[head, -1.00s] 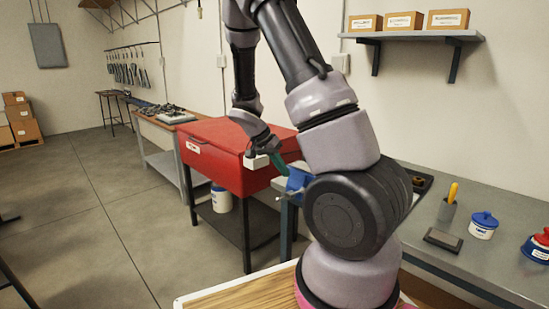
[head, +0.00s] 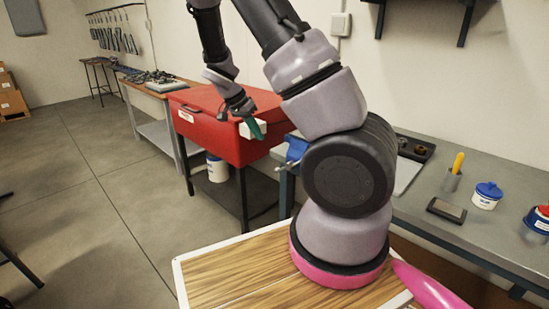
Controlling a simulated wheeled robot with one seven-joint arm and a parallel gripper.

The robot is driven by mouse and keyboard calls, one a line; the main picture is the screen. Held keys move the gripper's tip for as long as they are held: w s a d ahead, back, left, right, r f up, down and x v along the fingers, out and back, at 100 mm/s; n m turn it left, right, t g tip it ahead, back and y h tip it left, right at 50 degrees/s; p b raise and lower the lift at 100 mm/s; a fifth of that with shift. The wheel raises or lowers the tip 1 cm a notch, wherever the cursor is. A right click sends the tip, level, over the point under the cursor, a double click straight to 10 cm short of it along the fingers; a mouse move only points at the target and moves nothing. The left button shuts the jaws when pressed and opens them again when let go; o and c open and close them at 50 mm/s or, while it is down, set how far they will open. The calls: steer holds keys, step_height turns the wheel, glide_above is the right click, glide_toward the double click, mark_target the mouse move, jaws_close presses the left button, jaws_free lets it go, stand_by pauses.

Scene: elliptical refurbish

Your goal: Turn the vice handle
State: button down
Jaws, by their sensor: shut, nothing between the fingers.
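The blue vice (head: 296,149) is fixed at the left end of the grey workbench, partly hidden behind my arm. A thin, pale bar that looks like its handle (head: 288,166) shows at its lower front; its details are too small to tell. My gripper (head: 258,131), with green fingers, is shut and empty. In the picture it is left of the vice and a little above it, in front of the red chest, with a visible gap to the vice.
The red chest (head: 205,133) on a dark stand is left of the vice. The grey workbench (head: 415,195) carries a holder with a yellow-handled tool (head: 457,164), a dark block (head: 446,209), and a blue-lidded pot (head: 487,195). Open floor (head: 95,210) lies to the left.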

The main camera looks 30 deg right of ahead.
mark_target(290, 165)
steer(key=s+x, duration=0.2)
steer(key=x, duration=1)
steer(key=shift+d+f, duration=0.15)
steer(key=shift+d, duration=0.1)
steer(key=shift+s+d+f+g, duration=0.1)
steer(key=shift+d+f+g, duration=0.1)
steer(key=shift+f+g, duration=0.4)
